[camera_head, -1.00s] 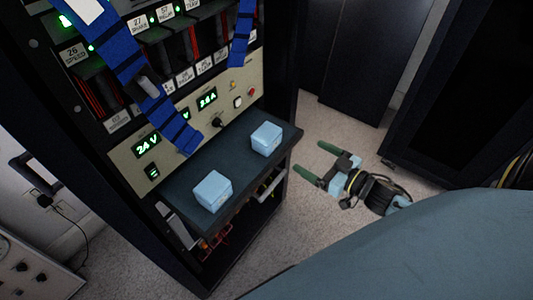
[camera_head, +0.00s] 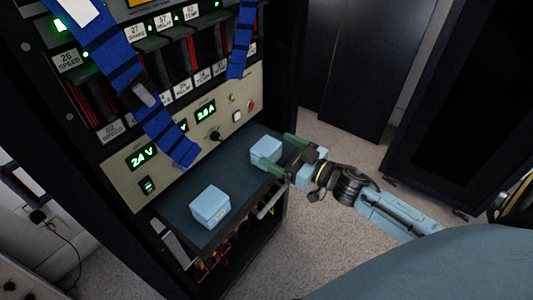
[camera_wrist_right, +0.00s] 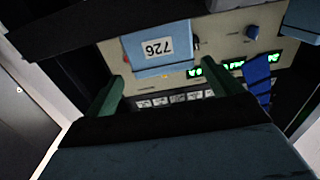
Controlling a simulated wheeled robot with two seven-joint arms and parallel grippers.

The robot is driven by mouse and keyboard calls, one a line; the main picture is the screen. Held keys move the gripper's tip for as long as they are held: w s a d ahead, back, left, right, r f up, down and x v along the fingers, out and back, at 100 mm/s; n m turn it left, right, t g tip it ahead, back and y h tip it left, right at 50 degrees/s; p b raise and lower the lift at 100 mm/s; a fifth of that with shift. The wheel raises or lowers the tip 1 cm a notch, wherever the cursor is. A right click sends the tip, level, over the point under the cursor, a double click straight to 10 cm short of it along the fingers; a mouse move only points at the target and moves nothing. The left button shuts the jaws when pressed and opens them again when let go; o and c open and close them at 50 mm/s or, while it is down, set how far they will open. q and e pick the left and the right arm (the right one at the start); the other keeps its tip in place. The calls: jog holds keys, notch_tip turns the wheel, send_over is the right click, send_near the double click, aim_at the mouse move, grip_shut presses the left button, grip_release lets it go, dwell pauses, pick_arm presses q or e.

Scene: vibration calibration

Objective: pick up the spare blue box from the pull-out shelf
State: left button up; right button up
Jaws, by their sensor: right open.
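Two light blue boxes stand on the dark pull-out shelf (camera_head: 236,176). The first box (camera_head: 211,205) is nearer the left front. The second box (camera_head: 264,150) is at the right end, beside my right gripper (camera_head: 275,149). The right gripper is open, its green fingers pointing at that box, one fingertip overlapping the box's near side in the head view. In the right wrist view, a blue box (camera_wrist_right: 155,66) with a white number label shows between the open fingers. I cannot tell whether they touch it. Another blue box (camera_wrist_right: 303,18) is cut off at the corner. My left gripper is not in view.
The rack's beige panel (camera_head: 130,180) with green readouts rises behind the shelf. Blue banded strips (camera_head: 165,130) hang in front of the rack. A dark cabinet (camera_head: 350,70) stands behind. The carpeted floor (camera_head: 310,240) right of the shelf is clear.

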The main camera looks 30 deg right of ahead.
aim_at(266, 145)
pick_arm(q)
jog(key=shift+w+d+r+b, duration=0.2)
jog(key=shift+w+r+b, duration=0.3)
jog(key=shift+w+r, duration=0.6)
pick_arm(e)
jog(key=shift+a+x, duration=0.15)
jog(key=shift+x, duration=1)
jog(key=shift+a+x, duration=0.15)
jog(key=shift+x, duration=1)
jog(key=shift+s+f, duration=0.1)
jog(key=shift+s, duration=0.05)
jog(key=c, duration=1.1)
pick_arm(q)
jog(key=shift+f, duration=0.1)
pick_arm(e)
jog(key=shift+c, duration=0.3)
jog(key=shift+r, duration=0.2)
